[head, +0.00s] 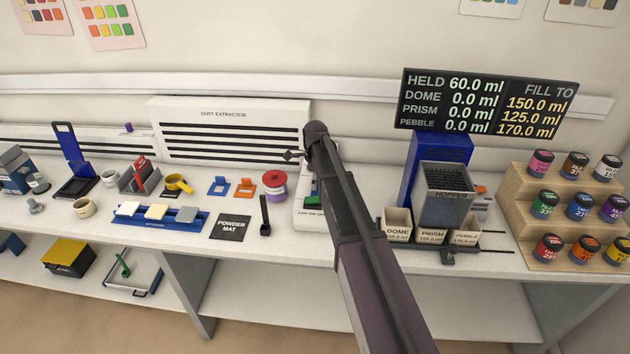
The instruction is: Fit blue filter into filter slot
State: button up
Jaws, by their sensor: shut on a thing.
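My arm reaches across the middle of the bench. Only a small dark part of my gripper (293,156) shows, left of the wrist and in front of the dust extractor. The rest is hidden behind my arm. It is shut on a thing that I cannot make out. A small blue piece (218,186) with an upright tab lies on the bench, beside a similar orange one (244,187). I cannot tell whether the blue one is the filter. No filter slot can be made out. The white dust extractor (232,114) with dark slats stands at the back.
A white box (311,213) is partly hidden by my arm. A red and purple jar (274,185), powder mat (231,227) and blue tray (196,224) lie left of it. The hopper (446,194), labelled cups and stepped rack of jars (521,228) stand right.

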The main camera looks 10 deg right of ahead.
jog(key=shift+f+b, duration=0.7)
jog(key=shift+f, duration=0.1)
jog(key=o, duration=1.1)
jog(key=shift+r, duration=0.25)
notch_tip(320, 180, up, 16)
jog(key=p, duration=1.6)
jog(key=shift+f, duration=0.25)
